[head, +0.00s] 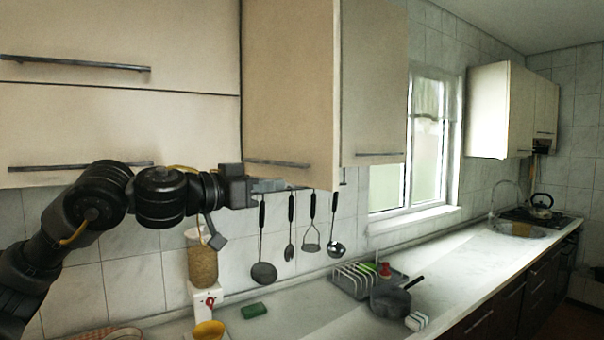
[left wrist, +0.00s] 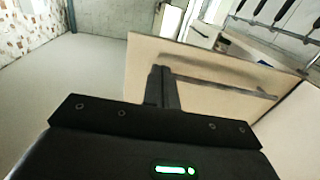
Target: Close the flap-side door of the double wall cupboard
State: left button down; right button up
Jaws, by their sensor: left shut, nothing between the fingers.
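The double wall cupboard has a left door (head: 288,85), beside the flap cupboard, and a right door (head: 372,85). The left door stands ajar, its right edge swung out and hanging lower in the picture than the right door, which looks shut. The left door has a bar handle (head: 278,163) near its bottom; door (left wrist: 205,82) and handle (left wrist: 225,86) also show in the left wrist view. My left gripper (head: 284,186) is shut and empty, at the door's lower edge near the handle. I cannot tell whether it touches. My right gripper is out of view.
The flap cupboard (head: 110,125) is at left. Utensils, including a ladle (head: 335,247), hang from a rail just below the gripper. The counter (head: 330,322) holds a dish rack (head: 352,282), a pan (head: 390,302) and a pasta jar (head: 203,265). A window (head: 412,150) is farther right.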

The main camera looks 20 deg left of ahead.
aim_at(313, 180)
pick_arm(q)
jog(key=p+x, duration=0.3)
jog(key=x, duration=0.4)
jog(key=shift+w+r, duration=0.1)
jog(key=shift+w, duration=0.05)
jog(key=shift+w+d, duration=0.1)
jog(key=shift+d, duration=0.05)
jog(key=shift+d, duration=0.1)
